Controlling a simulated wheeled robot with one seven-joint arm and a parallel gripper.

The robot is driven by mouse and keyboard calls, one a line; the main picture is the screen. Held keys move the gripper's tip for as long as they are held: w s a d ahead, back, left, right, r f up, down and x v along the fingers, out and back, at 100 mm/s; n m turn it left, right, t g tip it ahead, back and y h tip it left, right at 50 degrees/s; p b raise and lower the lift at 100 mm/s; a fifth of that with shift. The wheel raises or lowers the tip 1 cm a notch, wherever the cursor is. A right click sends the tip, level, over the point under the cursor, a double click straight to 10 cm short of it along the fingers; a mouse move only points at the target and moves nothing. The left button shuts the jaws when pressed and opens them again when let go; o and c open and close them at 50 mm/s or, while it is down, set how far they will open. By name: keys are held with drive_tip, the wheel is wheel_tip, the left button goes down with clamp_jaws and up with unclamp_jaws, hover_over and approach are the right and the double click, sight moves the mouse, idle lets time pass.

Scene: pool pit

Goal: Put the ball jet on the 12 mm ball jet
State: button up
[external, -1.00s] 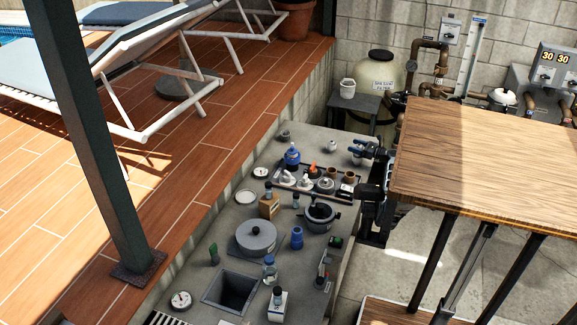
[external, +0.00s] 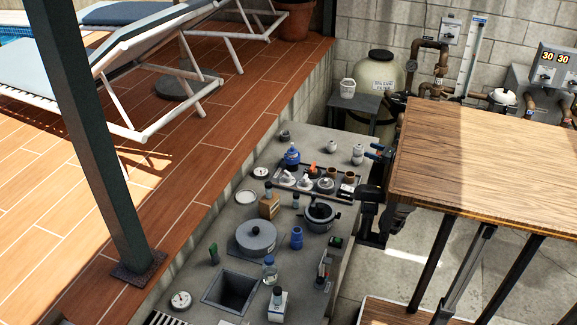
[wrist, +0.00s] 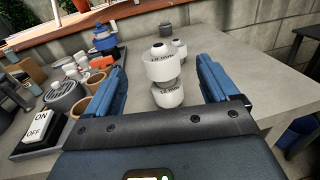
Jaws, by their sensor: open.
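Two white ball jets stand one on top of the other in the wrist view. The upper ball jet (wrist: 162,68) has a dark round opening and a small label that I cannot read for sure. It sits on the lower ball jet (wrist: 168,94), whose label looks like 12 mm. The stack also shows near the counter's right edge in the external view (external: 357,154). My gripper (wrist: 162,64) is open, with one blue finger on each side of the stack and gaps between. In the external view my gripper (external: 377,151) is just right of the stack.
Another white jet (wrist: 181,49) stands behind the stack, and shows apart from it in the external view (external: 331,147). Left of the stack are a dark tray (external: 311,183) with several fittings, brown cups (wrist: 98,105) and an ON/OFF switch (wrist: 38,128). A wooden table (external: 490,150) is to the right.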

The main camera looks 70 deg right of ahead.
drive_tip(key=shift+s+a, duration=0.15)
drive_tip(key=shift+s, duration=0.6)
drive_tip(key=shift+s+a, duration=0.1)
drive_tip(key=shift+s, duration=0.6)
